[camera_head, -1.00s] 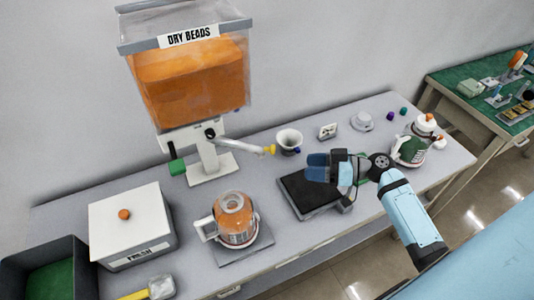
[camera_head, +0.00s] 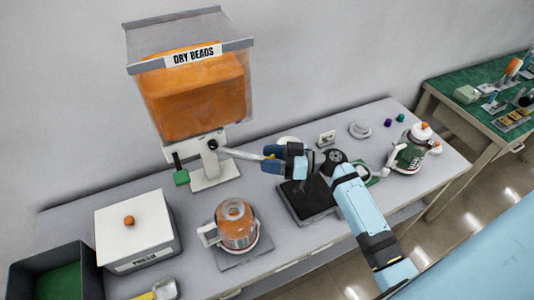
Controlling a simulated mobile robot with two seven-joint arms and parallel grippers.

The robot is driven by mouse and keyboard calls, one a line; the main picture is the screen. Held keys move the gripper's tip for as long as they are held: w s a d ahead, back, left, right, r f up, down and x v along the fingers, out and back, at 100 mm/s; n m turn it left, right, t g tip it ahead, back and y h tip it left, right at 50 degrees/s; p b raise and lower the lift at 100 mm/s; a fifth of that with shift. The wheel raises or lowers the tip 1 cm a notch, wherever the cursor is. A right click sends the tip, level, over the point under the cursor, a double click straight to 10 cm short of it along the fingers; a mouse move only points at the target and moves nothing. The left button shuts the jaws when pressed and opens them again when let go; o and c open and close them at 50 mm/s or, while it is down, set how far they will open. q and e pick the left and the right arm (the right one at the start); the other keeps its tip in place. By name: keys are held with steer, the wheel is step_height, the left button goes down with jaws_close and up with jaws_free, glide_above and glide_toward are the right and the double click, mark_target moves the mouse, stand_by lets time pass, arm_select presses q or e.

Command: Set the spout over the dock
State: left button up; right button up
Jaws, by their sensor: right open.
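The spout (camera_head: 236,154) is a thin pale arm that juts right from the stand under the clear bead dispenser (camera_head: 195,90). Its yellow tip (camera_head: 270,157) shows at the fingers of my right gripper (camera_head: 268,159). The blue fingers are open around or beside the tip; I cannot tell which. A flat grey plate (camera_head: 262,248) at the front holds a clear jar of orange beads (camera_head: 236,225); I cannot tell whether this plate is the dock. My left gripper is not in view.
A black scale-like pad (camera_head: 308,203) lies below my right gripper. A white cup (camera_head: 287,140) is mostly hidden behind the gripper. A white box (camera_head: 135,225) stands at left, and a green-and-white canister (camera_head: 408,155) at right.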

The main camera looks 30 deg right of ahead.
steer(key=shift+w+a, duration=0.25)
steer(key=shift+a, duration=0.15)
jaws_close()
steer(key=shift+f, duration=0.1)
